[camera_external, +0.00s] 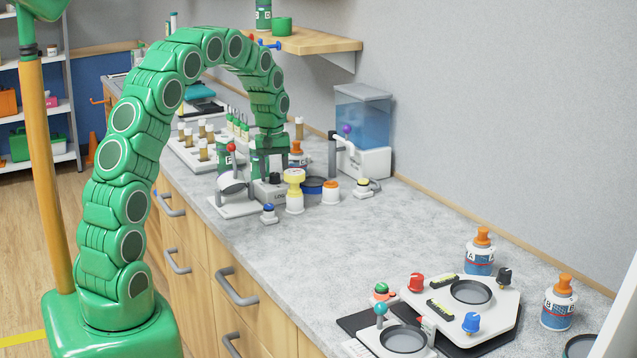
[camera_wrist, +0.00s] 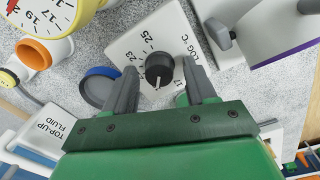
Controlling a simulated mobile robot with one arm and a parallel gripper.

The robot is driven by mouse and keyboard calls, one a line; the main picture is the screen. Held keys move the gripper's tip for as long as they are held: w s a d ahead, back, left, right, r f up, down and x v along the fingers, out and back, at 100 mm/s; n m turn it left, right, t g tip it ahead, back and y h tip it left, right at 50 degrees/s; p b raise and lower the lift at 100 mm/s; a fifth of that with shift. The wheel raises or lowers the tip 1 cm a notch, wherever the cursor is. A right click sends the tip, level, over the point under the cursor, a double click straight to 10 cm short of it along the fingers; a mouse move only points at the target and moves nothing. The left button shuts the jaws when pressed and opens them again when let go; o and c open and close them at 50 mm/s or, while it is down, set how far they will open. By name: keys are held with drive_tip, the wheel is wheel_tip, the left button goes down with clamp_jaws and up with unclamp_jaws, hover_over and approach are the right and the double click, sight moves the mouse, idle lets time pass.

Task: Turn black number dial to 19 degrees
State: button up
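The black dial (camera_wrist: 159,68) sits on a white box marked "LOG °C", with printed numbers including 23 and 25 beside it. A pale mark on the dial points roughly toward the bottom of the wrist view; the reading there is hidden. My gripper (camera_wrist: 158,74) is open, its two grey fingers on either side of the dial with visible gaps. I cannot tell how deep the fingertips reach. In the external view my gripper (camera_external: 270,158) points down over the box (camera_external: 268,192), and the dial is mostly hidden there.
A yellow-rimmed gauge (camera_wrist: 50,15) with a red pointer and an orange-ringed white part (camera_wrist: 35,52) are at the wrist view's left. A blue-rimmed dark dish (camera_wrist: 98,88) lies close to the left finger. A white piece (camera_wrist: 262,40) stands at the right.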

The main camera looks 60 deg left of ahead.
sight(273, 174)
drive_tip(key=shift+r, duration=0.1)
drive_tip(key=shift+s+a+r, duration=0.1)
drive_tip(key=shift+r, duration=3.75)
drive_tip(key=s+d+r+m+g, duration=0.1)
drive_tip(key=s+d+r+m, duration=0.2)
drive_tip(key=s+d, duration=0.7)
drive_tip(key=s+d+r+m, duration=0.35)
drive_tip(key=s+d, duration=0.25)
drive_tip(key=d, duration=0.7)
drive_tip(key=s+d+f+m, duration=0.1)
drive_tip(key=s+d+m, duration=0.1)
drive_tip(key=s, duration=0.5)
drive_tip(key=s+d+f+m, duration=0.1)
drive_tip(key=s+d+m, duration=0.1)
drive_tip(key=s+d, duration=0.3)
drive_tip(key=s+d+f+m+g, duration=0.1)
drive_tip(key=s+d+m, duration=0.2)
drive_tip(key=s, duration=0.6)
drive_tip(key=shift+s+d+f, duration=0.15)
drive_tip(key=shift+s+d, duration=0.1)
drive_tip(key=shift+d, duration=0.15)
